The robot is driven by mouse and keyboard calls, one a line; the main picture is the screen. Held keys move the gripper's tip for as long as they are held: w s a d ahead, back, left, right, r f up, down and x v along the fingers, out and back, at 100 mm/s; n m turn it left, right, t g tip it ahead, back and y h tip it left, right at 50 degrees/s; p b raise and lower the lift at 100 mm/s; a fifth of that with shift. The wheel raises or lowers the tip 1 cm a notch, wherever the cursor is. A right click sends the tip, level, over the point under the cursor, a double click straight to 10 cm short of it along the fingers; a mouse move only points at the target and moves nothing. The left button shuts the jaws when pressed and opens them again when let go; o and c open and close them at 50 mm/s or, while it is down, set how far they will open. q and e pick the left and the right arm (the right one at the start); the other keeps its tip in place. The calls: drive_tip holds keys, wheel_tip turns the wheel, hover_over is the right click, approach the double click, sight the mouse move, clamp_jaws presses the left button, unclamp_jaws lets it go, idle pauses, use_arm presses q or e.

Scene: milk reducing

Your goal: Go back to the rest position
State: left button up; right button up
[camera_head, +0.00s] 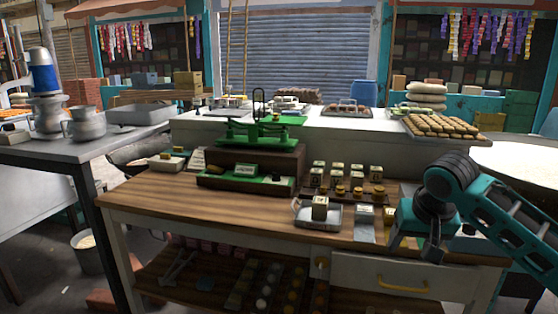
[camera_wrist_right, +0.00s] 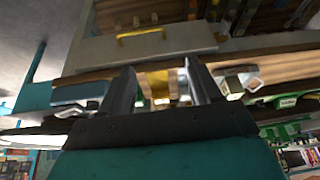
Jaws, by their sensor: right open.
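My right gripper (camera_head: 430,240) is at the right end of the wooden table, pointing down, with its arm coming in from the right. In the right wrist view its two fingers (camera_wrist_right: 161,80) stand apart with nothing held between them. Beyond them a yellowish item and the table's edge show. My left gripper is in neither view.
The wooden table (camera_head: 150,197) carries a green scale (camera_head: 262,132), a metal tray (camera_head: 334,216) with a small box (camera_head: 320,207), and several small boxes and jars. A drawer with a yellow handle (camera_head: 403,287) is below. A metal side table (camera_head: 60,150) stands left.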

drive_tip(key=s+a+f+n+t+y, duration=0.1)
drive_tip(key=s+a+f+n+y, duration=0.15)
drive_tip(key=a+f, duration=0.55)
drive_tip(key=s+a+f+n+t+y, duration=0.1)
drive_tip(key=s+a+f+t+y, duration=0.15)
drive_tip(key=f, duration=0.85)
drive_tip(key=s+f, duration=0.3)
drive_tip(key=s, duration=0.3)
drive_tip(key=s+d+f+n+t+h, duration=0.1)
drive_tip(key=s+f, duration=0.2)
drive_tip(key=s, duration=0.3)
drive_tip(key=s+d+f+t+h, duration=0.1)
drive_tip(key=s+f, duration=0.2)
drive_tip(key=s, duration=0.3)
drive_tip(key=shift+s+d+f, duration=0.15)
drive_tip(key=shift+s+d, duration=0.05)
drive_tip(key=shift+s, duration=0.05)
